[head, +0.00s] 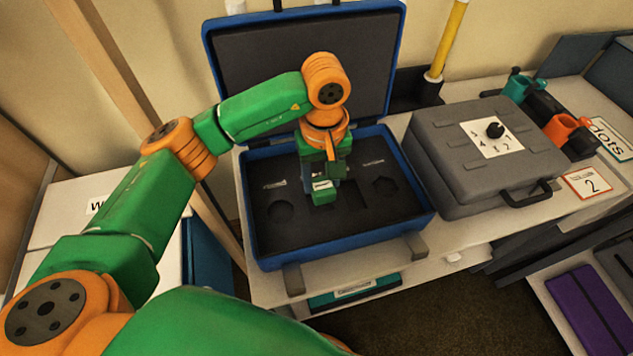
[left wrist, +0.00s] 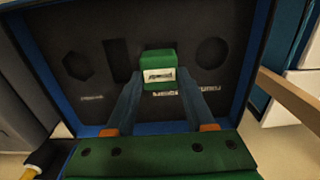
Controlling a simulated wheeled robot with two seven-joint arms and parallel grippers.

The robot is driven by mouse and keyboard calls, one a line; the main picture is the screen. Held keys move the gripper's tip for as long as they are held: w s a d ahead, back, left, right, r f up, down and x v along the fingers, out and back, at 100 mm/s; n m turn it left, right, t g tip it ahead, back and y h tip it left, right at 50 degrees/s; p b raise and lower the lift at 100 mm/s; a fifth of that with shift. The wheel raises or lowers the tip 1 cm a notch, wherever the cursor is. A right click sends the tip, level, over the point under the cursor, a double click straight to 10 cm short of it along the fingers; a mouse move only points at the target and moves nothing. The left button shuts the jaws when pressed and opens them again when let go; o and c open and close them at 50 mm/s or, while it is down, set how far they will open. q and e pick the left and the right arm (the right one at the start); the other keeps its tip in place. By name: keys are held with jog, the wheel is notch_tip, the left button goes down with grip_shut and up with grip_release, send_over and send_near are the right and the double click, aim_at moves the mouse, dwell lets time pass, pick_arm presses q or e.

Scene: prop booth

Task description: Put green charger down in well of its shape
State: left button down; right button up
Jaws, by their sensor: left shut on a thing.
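The green charger (head: 323,195), a small block with a white label, is between the fingers of my left gripper (head: 325,178). In the left wrist view the charger (left wrist: 158,58) shows between the two finger ends, and the gripper (left wrist: 160,82) is shut on it. It is over the dark foam (head: 290,232) of the open blue case (head: 345,245). The foam has a round well (left wrist: 212,52), a rectangular slot (left wrist: 117,58) and a six-sided well (left wrist: 78,66), with small white labels. The foam behind the charger is hidden. I cannot tell the gap below it. My right gripper is not in view.
The case's raised lid (head: 290,60) stands behind my left arm. A closed grey case (head: 475,165) with a dial stands close on the right. Teal and orange holders (head: 562,127) and a card marked 2 (head: 590,184) are farther right. A yellow rod (head: 447,40) stands behind.

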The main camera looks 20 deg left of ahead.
aim_at(319, 181)
pick_arm(q)
jog(key=f+p, duration=0.1)
jog(key=f, duration=0.2)
jog(key=shift+a+f+p, duration=0.2)
jog(key=shift+f+p, duration=0.15)
jog(key=shift+p, duration=0.05)
jog(key=shift+a+f, duration=0.1)
jog(key=shift+f, duration=0.1)
jog(key=shift+f+b, duration=0.35)
jog(key=shift+b, duration=0.3)
jog(key=shift+c, duration=1.3)
grip_release()
jog(key=shift+w, duration=0.1)
jog(key=shift+r, duration=0.1)
